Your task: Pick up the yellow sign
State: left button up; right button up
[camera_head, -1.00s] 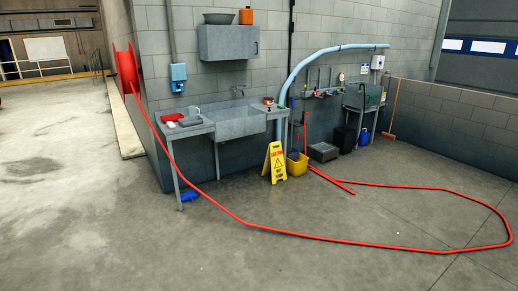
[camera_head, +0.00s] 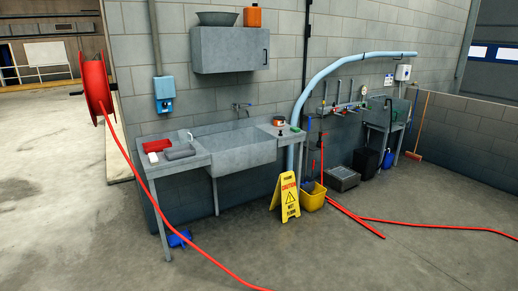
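The yellow sign (camera_head: 286,197) is a folding caution board that stands upright on the concrete floor, right of the middle of the head view. It stands in front of the right end of the metal sink bench, just left of a yellow bucket (camera_head: 313,196). Its front face with dark and red lettering is turned toward me and nothing visible covers it. Neither of my grippers shows in the head view.
A metal sink bench (camera_head: 236,154) runs along the block wall. A red hose (camera_head: 206,252) hangs from a red reel (camera_head: 96,87) and crosses the floor in front. More hose (camera_head: 440,226) lies right of the sign. A grey crate (camera_head: 343,179) stands behind the bucket.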

aim_at(286, 193)
jog(key=i, duration=2.5)
jog(key=i+j+z, duration=0.1)
jog(key=i+z, duration=0.2)
jog(key=i, duration=0.2)
jog(key=i+j+z, duration=0.3)
jog(key=i, duration=0.2)
jog(key=i+j+z, duration=0.3)
jog(key=i, duration=0.2)
jog(key=l, duration=0.1)
